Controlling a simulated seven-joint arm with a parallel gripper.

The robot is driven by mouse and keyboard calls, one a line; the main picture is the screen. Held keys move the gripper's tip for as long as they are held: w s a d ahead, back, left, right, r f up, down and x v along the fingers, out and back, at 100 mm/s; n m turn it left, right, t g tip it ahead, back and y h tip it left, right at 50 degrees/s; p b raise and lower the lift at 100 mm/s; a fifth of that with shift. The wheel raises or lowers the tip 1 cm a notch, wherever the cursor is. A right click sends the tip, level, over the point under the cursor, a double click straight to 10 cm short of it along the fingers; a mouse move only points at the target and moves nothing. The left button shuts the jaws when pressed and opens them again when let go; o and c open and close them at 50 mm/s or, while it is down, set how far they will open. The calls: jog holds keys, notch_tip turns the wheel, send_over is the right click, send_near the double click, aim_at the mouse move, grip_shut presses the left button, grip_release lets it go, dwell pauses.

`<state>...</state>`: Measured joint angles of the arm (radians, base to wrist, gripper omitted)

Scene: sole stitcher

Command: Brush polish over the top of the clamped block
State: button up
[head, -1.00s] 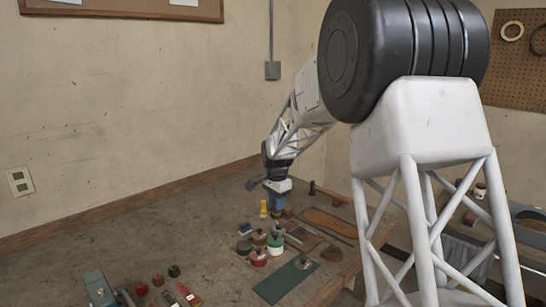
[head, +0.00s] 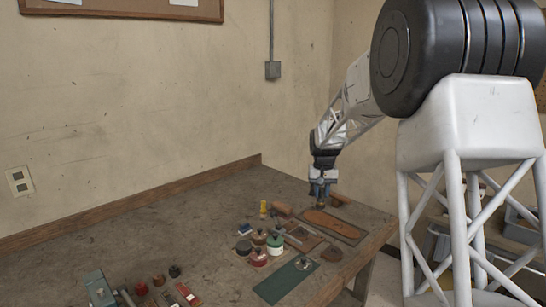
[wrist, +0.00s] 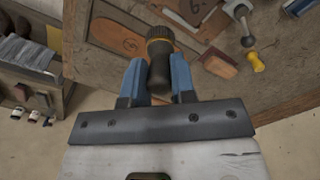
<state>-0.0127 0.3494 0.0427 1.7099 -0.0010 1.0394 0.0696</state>
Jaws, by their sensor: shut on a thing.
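My gripper (wrist: 153,82) has blue fingers and is shut on a dark, round brush-like tool (wrist: 159,68) with a ribbed dark end and a yellow band. In the head view my gripper (head: 322,190) is above the table's right part, near a board with a brown sole (head: 327,221); the tool below it is small and dark there. A grey-green clamp-like device (head: 99,288) stands at the lower left of the head view, partly cut off. I cannot clearly make out a block in it. Several small tins and jars, among them a green one (head: 275,243), stand mid-table; which holds polish I cannot tell.
A green mat (head: 283,283) lies at the front edge. A yellow-handled tool (wrist: 256,61) and a brown wooden piece (wrist: 220,68) lie on the table. A shelf (wrist: 28,85) with small items is at left in the wrist view. The table's left middle is clear.

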jog(key=shift+d+r+n, duration=0.1)
jog(key=shift+d+n, duration=0.2)
jog(key=shift+d, duration=0.3)
jog(key=a+f, duration=0.4)
jog(key=f, duration=0.1)
jog(key=shift+a, duration=0.35)
jog(key=shift+s, duration=0.1)
